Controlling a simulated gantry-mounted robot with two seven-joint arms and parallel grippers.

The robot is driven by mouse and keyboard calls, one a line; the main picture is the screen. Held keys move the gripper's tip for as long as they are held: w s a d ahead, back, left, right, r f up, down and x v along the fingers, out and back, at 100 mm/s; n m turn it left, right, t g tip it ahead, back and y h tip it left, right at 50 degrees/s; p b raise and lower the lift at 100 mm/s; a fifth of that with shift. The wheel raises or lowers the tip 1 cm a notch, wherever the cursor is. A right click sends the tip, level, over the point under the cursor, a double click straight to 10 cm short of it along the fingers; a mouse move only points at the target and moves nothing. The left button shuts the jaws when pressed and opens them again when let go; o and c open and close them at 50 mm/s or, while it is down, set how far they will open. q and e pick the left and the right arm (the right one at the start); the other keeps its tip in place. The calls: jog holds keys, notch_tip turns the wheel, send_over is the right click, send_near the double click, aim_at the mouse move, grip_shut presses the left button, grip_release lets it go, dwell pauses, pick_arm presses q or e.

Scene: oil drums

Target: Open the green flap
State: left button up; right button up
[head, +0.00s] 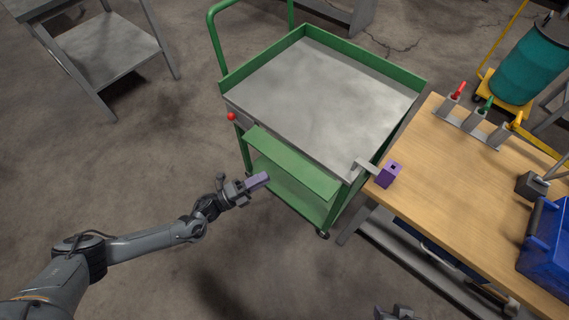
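The green flap (290,163) is a long panel along the near side of the green cart (323,34), just below the grey tray top (315,95). It slants outward, with a lower green shelf (290,192) showing beneath it. A red knob (231,117) sits at the cart's left near corner, and a grey bracket (364,166) at the right near corner. My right gripper (394,313) is mostly cut off at the bottom edge.
A wooden table (465,185) stands right of the cart, with a purple block (389,175) at its near left corner. It also bears a grey rack (470,124) and a blue bin (548,240). A teal drum (528,62) stands behind.

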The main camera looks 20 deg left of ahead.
aim_at(285, 166)
pick_arm(q)
jog(key=b+x, duration=0.1)
jog(key=x, duration=0.7)
jog(key=shift+w+d+r, duration=0.1)
jog(key=shift+w+d, duration=0.1)
jog(key=shift+w, duration=0.1)
